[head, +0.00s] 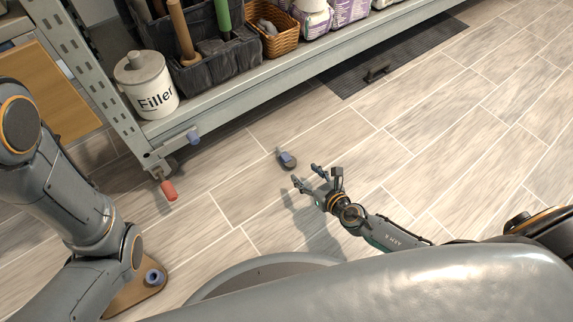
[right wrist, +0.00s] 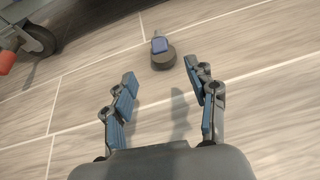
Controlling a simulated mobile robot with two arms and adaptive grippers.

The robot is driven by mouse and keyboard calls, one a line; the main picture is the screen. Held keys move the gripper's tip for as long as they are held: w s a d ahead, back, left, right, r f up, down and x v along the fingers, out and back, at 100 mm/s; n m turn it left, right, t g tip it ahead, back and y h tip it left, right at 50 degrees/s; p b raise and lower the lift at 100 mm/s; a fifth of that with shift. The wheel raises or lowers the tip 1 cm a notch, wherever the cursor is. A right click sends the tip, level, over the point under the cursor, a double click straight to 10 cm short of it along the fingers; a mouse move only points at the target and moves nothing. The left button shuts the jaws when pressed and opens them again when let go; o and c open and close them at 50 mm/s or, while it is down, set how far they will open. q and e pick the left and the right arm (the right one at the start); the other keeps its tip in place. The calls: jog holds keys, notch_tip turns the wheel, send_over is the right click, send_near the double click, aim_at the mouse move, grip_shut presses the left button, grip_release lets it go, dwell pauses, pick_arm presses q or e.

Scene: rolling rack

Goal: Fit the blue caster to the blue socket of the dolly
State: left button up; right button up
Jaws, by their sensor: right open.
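The blue caster (head: 287,159), a dark wheel with a blue top part, lies on the floor. It also shows in the right wrist view (right wrist: 162,59), just beyond the fingertips and between their lines. My right gripper (head: 307,175) is open and empty, close to the caster and apart from it; its spread fingers show in the right wrist view (right wrist: 161,77). A brown wooden board (head: 123,298), seemingly the dolly, lies at the lower left, partly hidden by my left arm. A round blue socket (head: 154,277) stands on it. My left gripper is out of view.
A metal rack (head: 245,94) with a filler tin (head: 148,84), a dark tool bin and a basket stands behind. Its corner has a red lever (head: 168,189) and a blue piece (head: 193,138). A dark floor mat (head: 385,68) lies under the rack. The floor around the caster is clear.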

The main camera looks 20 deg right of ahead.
aim_at(286, 157)
jog(key=b+x, duration=0.2)
jog(key=x, duration=0.6)
jog(key=b+x, duration=0.2)
jog(key=x, duration=0.3)
jog(key=shift+w+a+b, duration=0.1)
jog(key=shift+a+b, duration=0.05)
jog(key=shift+b, duration=0.2)
grip_shut()
